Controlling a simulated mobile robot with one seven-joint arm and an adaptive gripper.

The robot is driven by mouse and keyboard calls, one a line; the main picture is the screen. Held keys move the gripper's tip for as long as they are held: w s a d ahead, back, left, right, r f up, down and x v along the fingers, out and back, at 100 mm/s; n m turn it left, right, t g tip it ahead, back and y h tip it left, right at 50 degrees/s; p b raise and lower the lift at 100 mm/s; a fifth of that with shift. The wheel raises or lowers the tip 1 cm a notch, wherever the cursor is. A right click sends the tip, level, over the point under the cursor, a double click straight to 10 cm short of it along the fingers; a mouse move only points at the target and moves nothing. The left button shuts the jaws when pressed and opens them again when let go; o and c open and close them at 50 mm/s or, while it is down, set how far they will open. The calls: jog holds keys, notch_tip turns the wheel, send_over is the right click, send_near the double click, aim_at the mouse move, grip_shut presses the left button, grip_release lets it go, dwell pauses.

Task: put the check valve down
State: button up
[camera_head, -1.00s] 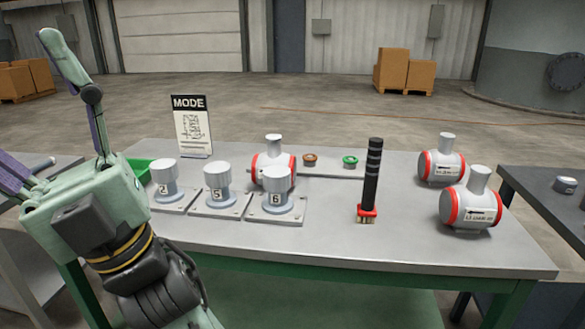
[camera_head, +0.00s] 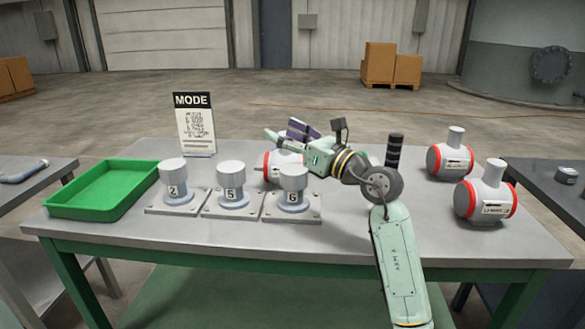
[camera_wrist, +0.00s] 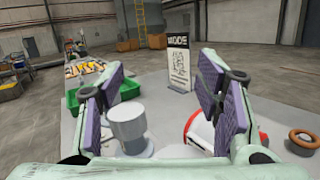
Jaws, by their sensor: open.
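A white check valve with red end rings (camera_head: 272,166) lies on the table behind the numbered posts, partly hidden by my gripper. Two more such valves, a rear one (camera_head: 451,158) and a front one (camera_head: 487,194), lie on the right with arrow labels facing forward and stubs upward. My gripper (camera_head: 284,132) is just above and behind the first valve, pointing left. In the wrist view its purple-padded fingers (camera_wrist: 160,88) are spread wide with nothing held between them. That valve (camera_wrist: 197,130) shows low, partly behind the right finger; whether they touch is unclear.
Numbered posts 2 (camera_head: 173,178), 5 (camera_head: 231,184) and 6 (camera_head: 292,186) stand on plates in front. A green tray (camera_head: 100,213) is at the left and a MODE sign (camera_head: 194,124) behind. A dark striped rod (camera_head: 394,150) stands behind my arm. The front table strip is clear.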

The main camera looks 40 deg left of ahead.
aim_at(286, 160)
jog(key=w+f+t+h, duration=0.1)
jog(key=w, duration=0.1)
jog(key=w+a+f+t+p, duration=0.1)
jog(key=w+f, duration=0.1)
jog(key=w, duration=0.1)
jog(key=w+f+t+h, duration=0.1)
jog(key=w, duration=0.2)
jog(key=shift+w+a+f+m+h, duration=0.2)
jog(key=shift+f+m+h, duration=0.1)
jog(key=shift+m, duration=0.1)
jog(key=shift+p+x, duration=1.6)
jog(key=shift+x, duration=1.5)
jog(key=shift+f, duration=0.15)
grip_shut()
